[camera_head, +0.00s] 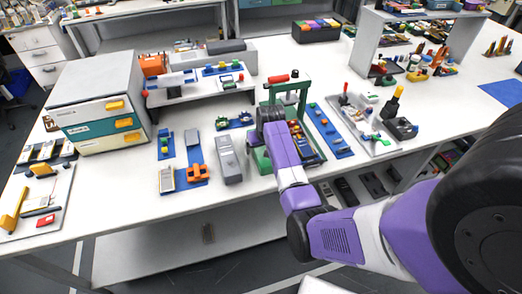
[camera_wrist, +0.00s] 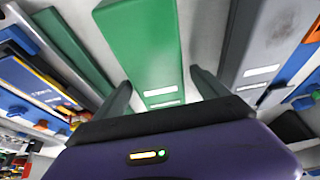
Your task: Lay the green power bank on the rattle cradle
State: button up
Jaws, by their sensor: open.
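The green power bank (camera_wrist: 145,45) lies lengthwise in the middle of the wrist view, a long flat green box with white labels on its near end. My gripper (camera_wrist: 160,80) is open, with one finger on each side of its near end and a gap visible at the right finger. I cannot tell how far the fingers are above the bench. In the head view the green power bank (camera_head: 261,160) is mostly hidden behind my purple wrist. I cannot clearly pick out the rattle cradle in either view.
A grey box (camera_head: 229,160) lies left of the power bank, and on the right in the wrist view (camera_wrist: 262,40). A green frame (camera_head: 304,90) with a red handle stands close behind my wrist. A blue strip (camera_head: 330,130) and a parts tray (camera_head: 372,138) lie to the right.

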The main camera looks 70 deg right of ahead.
grip_shut()
